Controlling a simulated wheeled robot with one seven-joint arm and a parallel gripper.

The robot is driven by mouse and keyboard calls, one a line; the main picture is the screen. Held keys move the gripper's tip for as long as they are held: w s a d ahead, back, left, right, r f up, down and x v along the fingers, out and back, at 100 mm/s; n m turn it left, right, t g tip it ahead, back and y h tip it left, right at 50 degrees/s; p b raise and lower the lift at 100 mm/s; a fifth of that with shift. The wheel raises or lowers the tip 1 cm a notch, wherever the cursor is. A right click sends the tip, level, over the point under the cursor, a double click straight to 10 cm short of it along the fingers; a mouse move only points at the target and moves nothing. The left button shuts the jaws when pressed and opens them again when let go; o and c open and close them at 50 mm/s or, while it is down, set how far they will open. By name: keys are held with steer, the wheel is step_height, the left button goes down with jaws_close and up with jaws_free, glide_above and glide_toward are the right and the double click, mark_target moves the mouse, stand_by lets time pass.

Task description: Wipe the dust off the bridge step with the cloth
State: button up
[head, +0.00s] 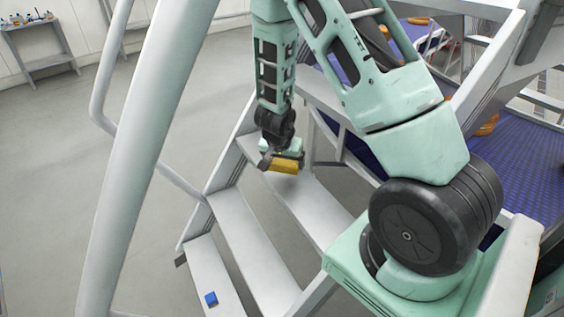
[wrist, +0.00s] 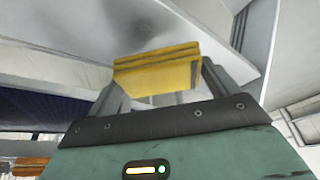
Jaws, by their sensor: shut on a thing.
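My gripper (head: 281,156) is shut on a folded yellow cloth (head: 286,167). In the wrist view the cloth (wrist: 157,73) sits between my two fingers (wrist: 160,88). In the head view the gripper and cloth are over the upper white step (head: 315,207) of the metal stairs, close to its surface. In the wrist view the pale step (wrist: 190,28) lies just beyond the cloth, with dark, dusty smudges on it. I cannot tell whether the cloth touches the step. My gripper and the cloth hide part of the step in the head view.
A thick pale rail (head: 150,130) crosses the left side. A blue platform (head: 520,155) with orange items is at right. Grey floor at left is clear.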

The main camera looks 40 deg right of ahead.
steer(key=shift+r+p, duration=0.95)
steer(key=shift+r, duration=0.35)
steer(key=shift+f, duration=0.1)
